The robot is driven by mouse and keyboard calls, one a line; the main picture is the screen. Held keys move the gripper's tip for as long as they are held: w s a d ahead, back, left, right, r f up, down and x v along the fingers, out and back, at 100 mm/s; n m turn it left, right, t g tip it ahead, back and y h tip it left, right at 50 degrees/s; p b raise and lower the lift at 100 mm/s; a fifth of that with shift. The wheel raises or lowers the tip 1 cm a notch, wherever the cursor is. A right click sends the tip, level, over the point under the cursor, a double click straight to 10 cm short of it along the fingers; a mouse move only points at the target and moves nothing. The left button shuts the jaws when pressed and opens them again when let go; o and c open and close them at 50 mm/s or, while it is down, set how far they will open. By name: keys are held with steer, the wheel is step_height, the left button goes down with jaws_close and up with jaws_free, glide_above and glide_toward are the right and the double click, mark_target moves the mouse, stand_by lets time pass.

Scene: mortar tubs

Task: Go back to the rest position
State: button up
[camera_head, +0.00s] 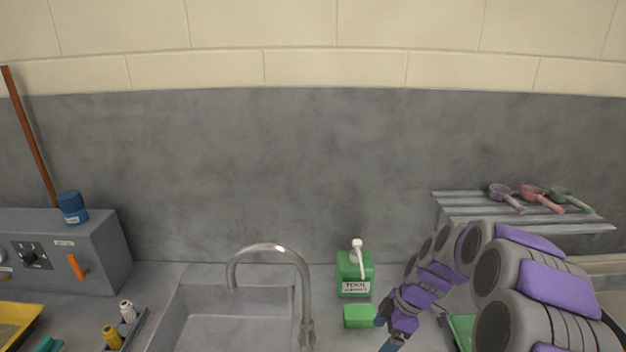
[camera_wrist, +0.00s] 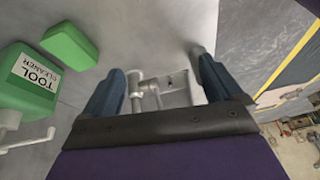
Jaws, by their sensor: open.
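My gripper (camera_head: 385,328) is low in the head view, right of the green block (camera_head: 358,316) and in front of the tool cleaner bottle (camera_head: 354,272). In the wrist view my gripper (camera_wrist: 160,68) has its two blue fingers spread wide with nothing held between them. Grey pipe-like fittings (camera_wrist: 160,92) show in the gap, beyond the fingers. The green block (camera_wrist: 70,45) and the bottle (camera_wrist: 28,80) lie to the left of the fingers there, apart from them. My arm hides part of the counter at the right.
A sink (camera_head: 190,325) with a curved tap (camera_head: 303,290) is left of the bottle. A slatted shelf (camera_head: 460,211) with several coloured scoops is above my arm. The wall above the counter is clear.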

steer(key=s+a+r+m, duration=0.3)
steer(key=s+r, duration=0.3)
steer(key=s, duration=0.2)
steer(key=s+r+m+h, duration=0.2)
steer(key=s+m, duration=0.4)
steer(key=s, duration=0.7)
steer(key=s+r+m+g+h, duration=0.1)
steer(key=s+r+m+h, duration=0.1)
steer(key=s+m, duration=0.5)
steer(key=s+r, duration=0.1)
steer(key=s, duration=0.4)
steer(key=shift+s+d+r+m+g, duration=0.2)
steer(key=shift+s+r+m+g, duration=0.1)
steer(key=shift+s, duration=0.05)
